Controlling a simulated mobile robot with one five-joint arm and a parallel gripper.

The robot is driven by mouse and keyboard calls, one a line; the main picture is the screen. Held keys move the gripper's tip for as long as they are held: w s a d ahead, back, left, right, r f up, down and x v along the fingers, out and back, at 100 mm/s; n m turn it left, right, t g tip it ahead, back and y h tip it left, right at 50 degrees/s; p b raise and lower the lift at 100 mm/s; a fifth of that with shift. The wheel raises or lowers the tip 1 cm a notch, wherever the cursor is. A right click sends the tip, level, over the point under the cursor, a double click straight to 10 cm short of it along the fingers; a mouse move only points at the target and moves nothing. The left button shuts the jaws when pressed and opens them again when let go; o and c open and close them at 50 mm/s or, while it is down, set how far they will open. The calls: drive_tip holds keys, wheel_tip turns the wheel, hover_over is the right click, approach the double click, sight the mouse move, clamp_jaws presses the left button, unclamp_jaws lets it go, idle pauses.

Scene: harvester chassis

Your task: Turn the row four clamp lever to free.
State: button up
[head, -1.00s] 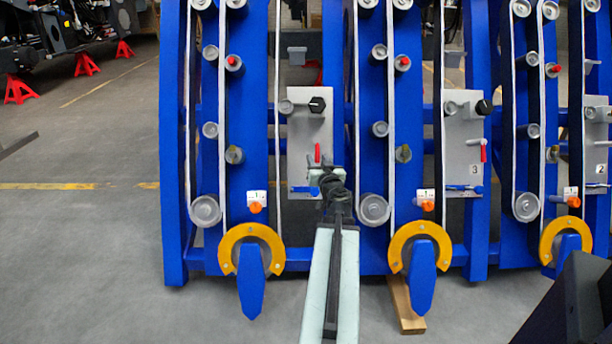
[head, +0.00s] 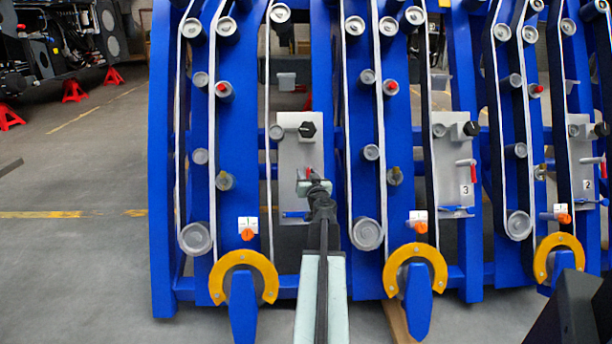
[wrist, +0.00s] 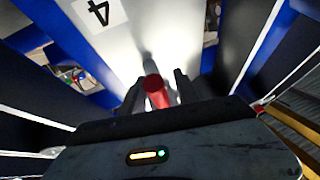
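The row four clamp plate (head: 290,150) is a pale metal panel on the blue row left of centre, with a black knob on it. Its number 4 label (wrist: 98,13) shows upside down in the wrist view. The red clamp lever (head: 309,172) is low on the plate, partly hidden behind my gripper (head: 316,186) in the head view. In the wrist view the red lever (wrist: 157,92) points toward the camera, between the two dark fingers of my gripper (wrist: 157,95). The fingers are open, with a gap visible on both sides of the lever.
Plate 3 (head: 452,150), with its own red lever (head: 474,172), is to the right, and plate 2 (head: 588,150) is further right. Yellow rings (head: 222,270) with blue pointed parts stand low in front. Open floor (head: 80,270) lies to the left.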

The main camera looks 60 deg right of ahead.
clamp_jaws()
drive_tip(key=shift+s, duration=0.15)
idle(1.1)
drive_tip(key=shift+a, duration=0.15)
